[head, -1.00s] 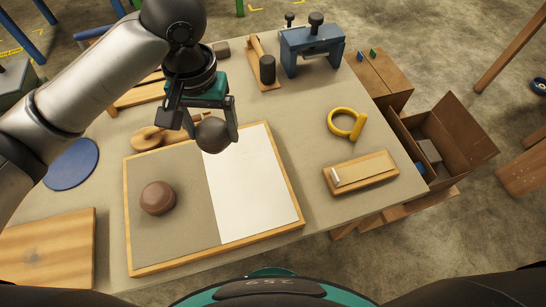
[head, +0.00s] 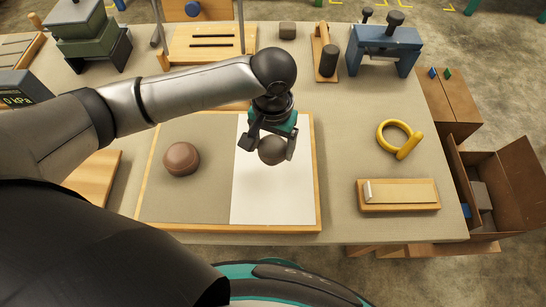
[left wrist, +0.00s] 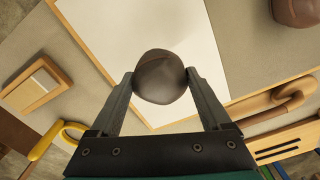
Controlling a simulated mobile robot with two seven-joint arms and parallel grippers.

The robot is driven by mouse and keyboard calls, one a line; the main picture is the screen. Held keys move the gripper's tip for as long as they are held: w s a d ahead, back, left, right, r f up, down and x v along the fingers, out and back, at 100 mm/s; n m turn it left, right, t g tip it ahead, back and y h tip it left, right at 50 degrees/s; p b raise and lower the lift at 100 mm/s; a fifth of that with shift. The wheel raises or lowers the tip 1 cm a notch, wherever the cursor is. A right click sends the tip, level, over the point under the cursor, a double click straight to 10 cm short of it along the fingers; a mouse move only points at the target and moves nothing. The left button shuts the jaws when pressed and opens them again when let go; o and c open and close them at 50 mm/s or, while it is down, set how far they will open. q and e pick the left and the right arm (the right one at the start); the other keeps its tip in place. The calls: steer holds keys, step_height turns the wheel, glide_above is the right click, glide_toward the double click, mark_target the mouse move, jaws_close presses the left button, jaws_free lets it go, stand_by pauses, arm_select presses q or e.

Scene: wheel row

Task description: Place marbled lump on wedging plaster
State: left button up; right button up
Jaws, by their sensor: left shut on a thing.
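My left gripper (head: 272,152) is shut on a dark grey-brown lump (head: 271,149), which I take to be the marbled lump. The lump (left wrist: 160,77) also shows between the two fingertips in the left wrist view. The white slab (head: 275,205), which looks like the wedging plaster, is the right half of a wood-framed board. The lump is held over this white half and appears to be above it, with a faint shadow on the slab. My right gripper is not in view.
A reddish-brown lump (head: 181,159) sits on the grey left half (head: 190,205) of the board. A yellow ring-shaped tool (head: 398,139) and a wooden block (head: 398,194) lie to the right. A blue press (head: 383,48) stands behind. The front of the white slab is clear.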

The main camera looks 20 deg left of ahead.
mark_target(273, 143)
arm_select(q)
step_height(273, 143, down, 5)
steer(key=shift+b, duration=0.7)
steer(key=o, duration=1.5)
step_height(273, 143, up, 12)
steer(key=p, duration=0.4)
steer(key=shift+r, duration=0.1)
